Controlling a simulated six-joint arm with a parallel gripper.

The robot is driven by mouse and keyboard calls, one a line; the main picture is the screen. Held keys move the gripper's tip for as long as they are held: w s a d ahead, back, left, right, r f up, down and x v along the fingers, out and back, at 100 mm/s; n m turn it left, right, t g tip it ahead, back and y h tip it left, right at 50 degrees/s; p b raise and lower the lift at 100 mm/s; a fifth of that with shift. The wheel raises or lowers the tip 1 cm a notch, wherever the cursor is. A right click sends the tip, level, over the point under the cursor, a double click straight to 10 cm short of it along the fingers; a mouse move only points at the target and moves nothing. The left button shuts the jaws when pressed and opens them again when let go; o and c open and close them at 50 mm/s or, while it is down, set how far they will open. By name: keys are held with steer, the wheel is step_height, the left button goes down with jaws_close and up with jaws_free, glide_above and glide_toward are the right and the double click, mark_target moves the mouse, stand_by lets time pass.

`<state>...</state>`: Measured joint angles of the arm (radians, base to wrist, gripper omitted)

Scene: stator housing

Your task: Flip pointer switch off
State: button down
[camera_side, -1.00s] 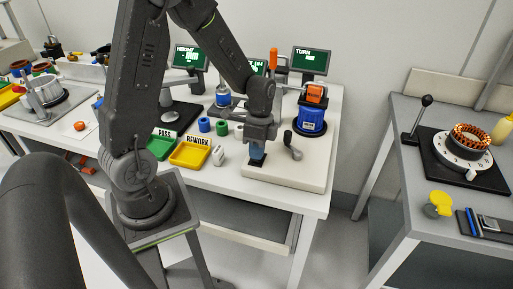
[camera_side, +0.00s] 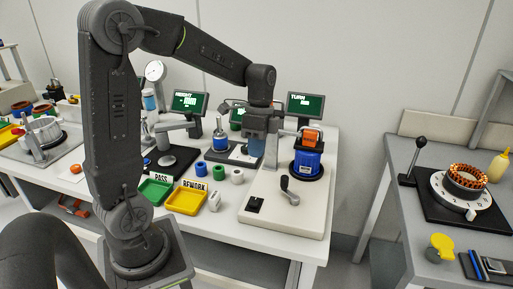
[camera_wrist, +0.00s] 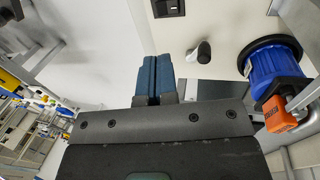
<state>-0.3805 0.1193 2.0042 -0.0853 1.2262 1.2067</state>
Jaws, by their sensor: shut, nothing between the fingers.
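A small black switch (camera_side: 255,204) sits at the front left of the white base plate (camera_side: 300,218). It also shows at the top edge of the wrist view (camera_wrist: 168,7), partly cut off. I cannot read its setting. A dark crank-like handle (camera_side: 289,192) stands on the plate to its right; in the wrist view the handle (camera_wrist: 203,50) has a dark knob and a white part. My gripper (camera_side: 257,154) is shut and empty, fingers down, raised behind the switch and apart from it. Its blue fingertips (camera_wrist: 153,62) meet in the wrist view.
A blue housing (camera_side: 306,164) with an orange top (camera_side: 311,138) stands right of my gripper. A green tray (camera_side: 155,205) and a yellow tray (camera_side: 186,212) lie left of the plate, with small coloured rings behind. Screens stand at the back.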

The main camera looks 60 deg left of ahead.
mark_target(252, 203)
steer(key=shift+w, duration=0.1)
steer(key=shift+w+a+f+g+h, duration=0.2)
steer(key=shift+w+a+g+h, duration=0.5)
steer(key=shift+a, duration=0.35)
steer(key=shift+w, duration=0.1)
steer(key=x, duration=1.4)
steer(key=shift+w, duration=0.15)
steer(key=shift+f, duration=0.1)
